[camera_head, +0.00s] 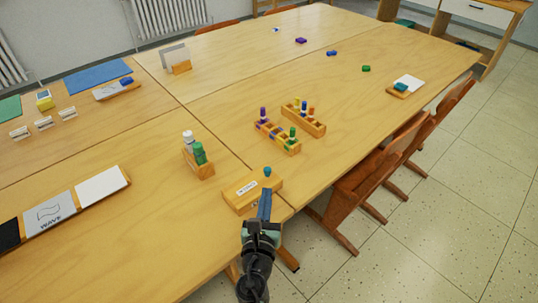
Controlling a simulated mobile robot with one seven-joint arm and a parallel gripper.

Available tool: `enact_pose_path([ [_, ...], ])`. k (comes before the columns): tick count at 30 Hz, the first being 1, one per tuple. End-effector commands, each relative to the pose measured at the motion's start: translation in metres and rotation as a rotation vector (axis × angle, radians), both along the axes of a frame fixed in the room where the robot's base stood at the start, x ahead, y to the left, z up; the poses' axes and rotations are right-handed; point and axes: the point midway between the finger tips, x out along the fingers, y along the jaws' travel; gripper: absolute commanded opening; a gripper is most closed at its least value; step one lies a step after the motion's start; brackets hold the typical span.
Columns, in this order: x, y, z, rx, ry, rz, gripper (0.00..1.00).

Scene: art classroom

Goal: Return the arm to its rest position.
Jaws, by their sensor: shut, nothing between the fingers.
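My gripper (266,193) shows at the bottom middle of the head camera view, at the end of my dark arm. Its narrow bluish fingers are together with nothing visible between them. They point up the picture, over or just in front of the near edge of a labelled wooden block (241,193) at the table's corner. They partly hide that block's near side. I cannot tell how high above the table the fingers are. A small teal knob (267,171) shows just beyond the fingertips, by the block's far right end.
A wooden holder with white and green bottles (199,153) stands left of the block. Two wooden racks with coloured pegs (303,119) stand beyond it. Wooden chairs (370,176) line the table's right edge. Cards (101,186) lie at left. Open floor (450,220) shows at right.

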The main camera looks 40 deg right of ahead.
Motion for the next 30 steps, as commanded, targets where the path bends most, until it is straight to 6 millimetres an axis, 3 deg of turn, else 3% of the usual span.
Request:
enact_pose_path([
  [6, -0.034, 0.034, 0.004, 0.000, 0.003, 0.003, 0.00],
  [15, -0.059, 0.059, 0.007, 0.000, 0.001, 0.002, 0.00],
  [25, -0.061, 0.061, 0.007, 0.000, 0.000, 0.001, 0.00],
  [28, -0.050, 0.062, 0.026, 0.061, -0.087, -0.002, 0.00],
  [30, -0.034, 0.064, 0.053, 0.163, -0.219, -0.003, 0.00],
])
